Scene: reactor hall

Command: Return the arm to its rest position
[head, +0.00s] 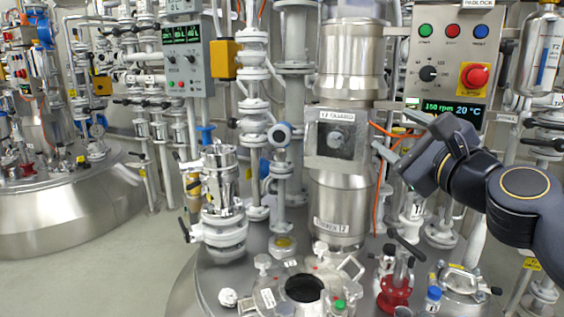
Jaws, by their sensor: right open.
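My right arm comes in from the right edge, dark grey with a thin yellow ring at a joint. My right gripper (395,133) is open, with its two light grey-green fingers apart and pointing left. Nothing shows between the fingers. It hangs in front of the lower edge of the control panel (448,50), to the right of the steel drive column (343,205). My left gripper and arm do not show.
The steel reactor lid (203,285) below carries an open round port (304,288), a red valve (394,293) and several pipe fittings. The panel has coloured buttons and a red emergency knob (476,75). A second vessel (75,205) stands left; grey floor (110,275) lies between.

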